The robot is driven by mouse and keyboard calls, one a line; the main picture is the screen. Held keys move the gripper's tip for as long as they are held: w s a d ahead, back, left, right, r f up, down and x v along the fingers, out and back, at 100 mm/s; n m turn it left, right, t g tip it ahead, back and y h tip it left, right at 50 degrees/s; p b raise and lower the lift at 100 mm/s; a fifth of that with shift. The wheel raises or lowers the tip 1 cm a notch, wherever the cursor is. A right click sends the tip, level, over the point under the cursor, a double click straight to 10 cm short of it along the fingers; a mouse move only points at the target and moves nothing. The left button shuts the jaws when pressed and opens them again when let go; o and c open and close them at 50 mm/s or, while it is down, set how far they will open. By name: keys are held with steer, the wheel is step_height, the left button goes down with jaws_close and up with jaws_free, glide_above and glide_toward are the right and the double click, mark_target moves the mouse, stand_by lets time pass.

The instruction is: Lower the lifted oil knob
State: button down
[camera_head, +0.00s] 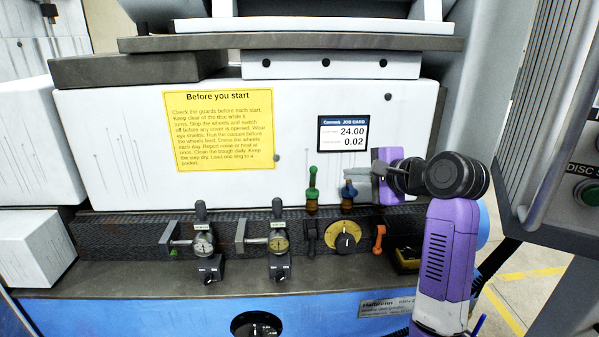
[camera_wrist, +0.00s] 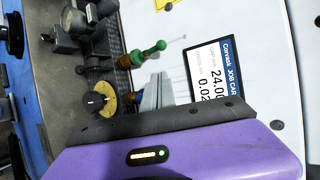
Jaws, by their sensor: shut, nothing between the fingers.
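Two small amber oilers stand side by side on the dark ledge. The left one has a green knob (camera_head: 312,184), which also shows in the wrist view (camera_wrist: 150,52). The right one has a blue knob (camera_head: 348,190). The green knob's top stands higher than the visible blue top. My gripper (camera_head: 352,174) is shut and empty, its grey fingertips just above the blue knob, to the right of the green one. I cannot tell whether they touch the blue knob.
A yellow dial (camera_head: 345,238), a black lever (camera_head: 311,238) and an orange lever (camera_head: 379,238) sit below the oilers. Two gauges (camera_head: 203,243) (camera_head: 279,243) stand to the left. A job card display (camera_head: 343,134) is on the white panel behind. A grey cabinet (camera_head: 560,130) bounds the right.

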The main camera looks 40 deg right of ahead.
mark_target(313, 177)
steer(key=shift+w+a+r, duration=0.3)
steer(key=shift+r, duration=0.3)
steer(key=p+x, duration=0.1)
steer(key=x, duration=0.9)
steer(key=shift+s+f, duration=0.1)
steer(key=shift+f, duration=0.05)
steer(key=shift+s+a+t+b, duration=0.1)
steer(key=shift+t+b, duration=0.2)
steer(key=shift+b, duration=0.15)
